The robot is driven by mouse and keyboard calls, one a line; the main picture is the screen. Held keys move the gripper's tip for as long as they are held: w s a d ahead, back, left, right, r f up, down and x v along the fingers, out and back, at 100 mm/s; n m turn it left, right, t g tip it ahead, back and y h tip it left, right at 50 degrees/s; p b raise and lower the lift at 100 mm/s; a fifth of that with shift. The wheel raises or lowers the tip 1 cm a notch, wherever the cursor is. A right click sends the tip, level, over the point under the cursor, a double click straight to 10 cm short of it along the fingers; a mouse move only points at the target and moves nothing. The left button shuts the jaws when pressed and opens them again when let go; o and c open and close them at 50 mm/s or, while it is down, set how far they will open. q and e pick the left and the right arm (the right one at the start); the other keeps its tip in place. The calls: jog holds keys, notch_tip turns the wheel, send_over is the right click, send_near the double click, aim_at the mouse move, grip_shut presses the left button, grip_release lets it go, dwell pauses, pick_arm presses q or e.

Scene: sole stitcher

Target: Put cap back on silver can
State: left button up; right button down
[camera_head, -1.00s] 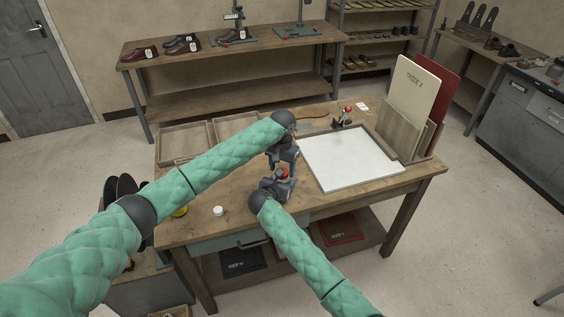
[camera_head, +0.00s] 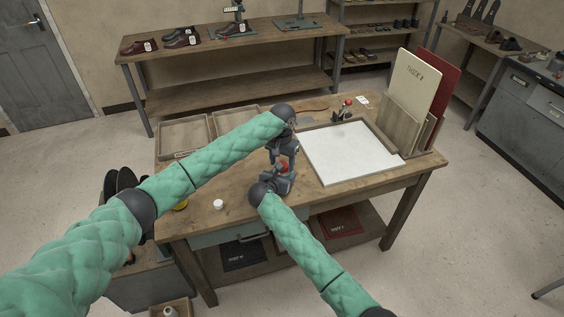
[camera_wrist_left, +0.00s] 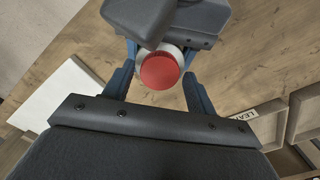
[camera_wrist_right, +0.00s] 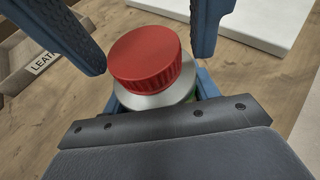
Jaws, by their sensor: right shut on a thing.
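The silver can (camera_wrist_right: 160,97) is upright in my right gripper (camera_wrist_right: 160,100), which is shut on its body. The ribbed red cap (camera_wrist_right: 145,57) sits on top of the can; I cannot tell how tightly. It also shows in the left wrist view (camera_wrist_left: 160,71) and in the head view (camera_head: 284,165). My left gripper (camera_wrist_left: 158,85) is above the can with its fingers open on either side of the cap, apart from it. The can's lower part is hidden by my right gripper.
The wooden table (camera_head: 240,185) holds a small white round object (camera_head: 218,204), a yellow object (camera_head: 181,205), wooden trays (camera_head: 184,137) and a white board (camera_head: 348,152). A rack with upright boards (camera_head: 404,125) stands at the right. The table front between the white object and my right gripper is clear.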

pick_arm(q)
jog(key=shift+o, duration=0.6)
notch_tip(320, 180, up, 12)
jog(key=shift+w, duration=0.1)
pick_arm(e)
jog(key=shift+c, duration=1.6)
grip_release()
pick_arm(q)
jog(key=shift+f, duration=0.1)
pick_arm(e)
jog(key=b+v, duration=0.2)
jog(key=v, duration=0.4)
jog(key=shift+s+a, duration=0.15)
jog(key=shift+s, duration=0.15)
pick_arm(q)
jog(key=shift+f, duration=1.15)
pick_arm(e)
jog(key=shift+s+a+r, duration=0.2)
jog(key=shift+s+r, duration=0.05)
jog(key=shift+s, duration=0.2)
